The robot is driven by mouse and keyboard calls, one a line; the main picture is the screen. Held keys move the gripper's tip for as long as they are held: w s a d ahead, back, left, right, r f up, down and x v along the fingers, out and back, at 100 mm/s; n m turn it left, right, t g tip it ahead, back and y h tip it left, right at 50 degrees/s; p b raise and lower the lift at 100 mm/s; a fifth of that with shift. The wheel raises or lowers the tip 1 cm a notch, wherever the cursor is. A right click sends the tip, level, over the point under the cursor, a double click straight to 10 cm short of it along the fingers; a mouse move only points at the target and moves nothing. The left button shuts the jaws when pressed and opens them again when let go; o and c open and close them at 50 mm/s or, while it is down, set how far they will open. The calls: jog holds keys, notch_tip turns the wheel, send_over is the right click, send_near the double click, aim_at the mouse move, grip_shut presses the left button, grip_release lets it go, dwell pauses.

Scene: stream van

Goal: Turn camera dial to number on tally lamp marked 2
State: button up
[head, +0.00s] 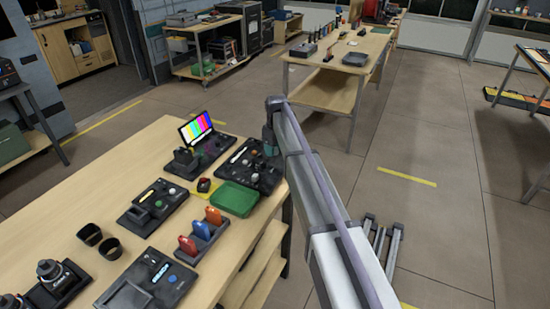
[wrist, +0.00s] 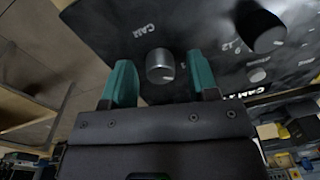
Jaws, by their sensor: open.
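My gripper (wrist: 160,62) is open, its two teal fingers on either side of a silver-topped dial (wrist: 160,66) on a black panel (wrist: 200,30). I cannot tell whether the fingers touch the dial. White lettering like "CAM2" is beside it, upside down. A larger black dial (wrist: 260,30) with small numbers and a small grey knob (wrist: 257,75) are to the right. In the head view my gripper (head: 270,148) is over the far edge of the black control panel (head: 250,178). No tally lamp number is readable.
A colour-bar monitor (head: 196,127) stands left of the panel. A green case (head: 234,199), a holder with coloured items (head: 203,237) and another black panel (head: 157,201) lie nearby on the wooden table (head: 60,225).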

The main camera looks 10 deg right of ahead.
jog(key=shift+c, duration=0.4)
jog(key=c, duration=0.8)
jog(key=shift+c, duration=0.2)
jog(key=shift+m, duration=0.3)
jog(key=m, duration=0.4)
jog(key=shift+m, duration=2)
